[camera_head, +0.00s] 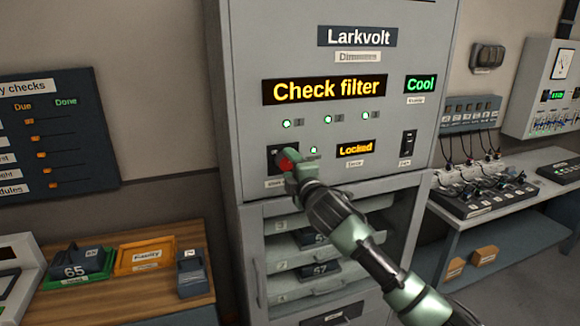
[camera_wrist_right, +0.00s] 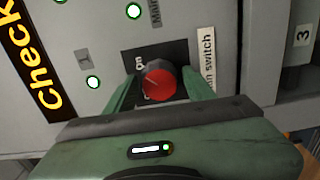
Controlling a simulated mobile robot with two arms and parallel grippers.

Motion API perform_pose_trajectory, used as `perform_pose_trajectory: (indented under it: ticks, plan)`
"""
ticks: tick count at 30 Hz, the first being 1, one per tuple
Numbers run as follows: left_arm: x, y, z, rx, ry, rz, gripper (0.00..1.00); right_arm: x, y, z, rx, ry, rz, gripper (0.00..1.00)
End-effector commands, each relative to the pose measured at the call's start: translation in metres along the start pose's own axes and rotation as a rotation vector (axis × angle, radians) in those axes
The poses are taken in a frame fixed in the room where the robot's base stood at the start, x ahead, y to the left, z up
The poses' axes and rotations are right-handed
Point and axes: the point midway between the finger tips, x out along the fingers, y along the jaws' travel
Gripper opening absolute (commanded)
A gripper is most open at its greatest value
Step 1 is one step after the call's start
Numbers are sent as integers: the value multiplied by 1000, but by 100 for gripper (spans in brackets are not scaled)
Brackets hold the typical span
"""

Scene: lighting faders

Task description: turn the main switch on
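The main switch is a round red knob (camera_wrist_right: 160,80) on a dark plate on the grey Larkvolt cabinet; in the head view the knob (camera_head: 285,162) is partly hidden by my gripper. The wrist view shows an "On" label beside it and a "...n switch" label (camera_wrist_right: 207,60). My right gripper (camera_wrist_right: 163,88) is at the panel with its green fingers on either side of the knob. A dark gap shows beside the knob, so the fingers look open around it; contact cannot be made out. In the head view the right gripper (camera_head: 296,164) covers part of the plate. My left gripper is not in view.
The cabinet displays read "Check filter" (camera_head: 322,89), "Cool" (camera_head: 420,84) and "Locked" (camera_head: 355,149). Small green lamps (camera_head: 327,119) are lit above the switch. A black rocker (camera_head: 408,143) is at the right. Open shelves (camera_head: 290,265) lie below. A wooden table (camera_head: 120,285) stands left, a bench (camera_head: 500,214) right.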

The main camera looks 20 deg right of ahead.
Motion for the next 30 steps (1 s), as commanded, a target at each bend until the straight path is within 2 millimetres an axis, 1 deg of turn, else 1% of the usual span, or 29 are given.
perform_pose_trajectory:
  ticks: [10,13,17,24,27,30]
  plan:
    - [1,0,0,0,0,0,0,-1,0,0,-3,0,2,62]
    - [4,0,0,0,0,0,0,-6,0,0,-3,0,3,62]
    - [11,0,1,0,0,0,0,-23,-2,0,-3,2,3,62]
    - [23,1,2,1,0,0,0,-60,-3,0,-4,1,2,62]
    - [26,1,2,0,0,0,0,-70,-2,0,-2,1,2,62]
    - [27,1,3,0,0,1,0,-76,-1,0,-1,0,1,62]
